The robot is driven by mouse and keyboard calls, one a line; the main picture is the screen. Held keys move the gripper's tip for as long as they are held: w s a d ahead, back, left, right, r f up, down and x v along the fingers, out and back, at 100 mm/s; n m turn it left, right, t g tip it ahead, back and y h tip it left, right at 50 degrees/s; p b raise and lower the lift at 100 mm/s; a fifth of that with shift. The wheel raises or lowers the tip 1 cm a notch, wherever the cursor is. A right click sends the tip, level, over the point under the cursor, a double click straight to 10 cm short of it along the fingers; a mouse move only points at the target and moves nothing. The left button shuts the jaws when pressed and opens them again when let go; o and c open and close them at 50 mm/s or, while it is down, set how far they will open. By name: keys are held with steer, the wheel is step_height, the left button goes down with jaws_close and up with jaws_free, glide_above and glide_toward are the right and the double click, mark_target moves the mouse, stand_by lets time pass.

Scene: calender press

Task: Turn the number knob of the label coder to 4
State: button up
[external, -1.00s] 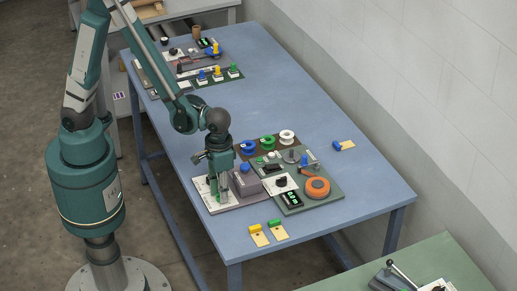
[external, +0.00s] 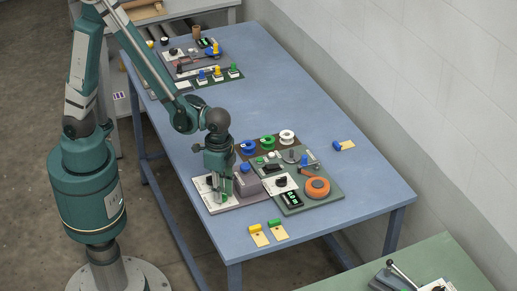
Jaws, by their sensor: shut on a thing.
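The label coder appears to be the low unit with a white panel (external: 203,193) at the left edge of the bench, beside a grey box. A small dark knob (external: 209,181) shows on the panel, left of my gripper. My gripper (external: 226,189) points down over the right part of this panel and is shut on what appears to be another knob there. The fingers hide that knob, so its setting cannot be read. A small green part (external: 225,198) shows just below the fingertips.
A grey box (external: 247,185) with a blue top piece stands close right of my gripper. Several spools stand behind. The bench's right side is mostly clear.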

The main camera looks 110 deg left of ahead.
steer(key=shift+m+b, duration=0.3)
steer(key=shift+m, duration=1)
steer(key=o, duration=0.9)
steer(key=shift+r, duration=0.2)
steer(key=shift+r, duration=5.85)
steer(key=shift+s, duration=0.1)
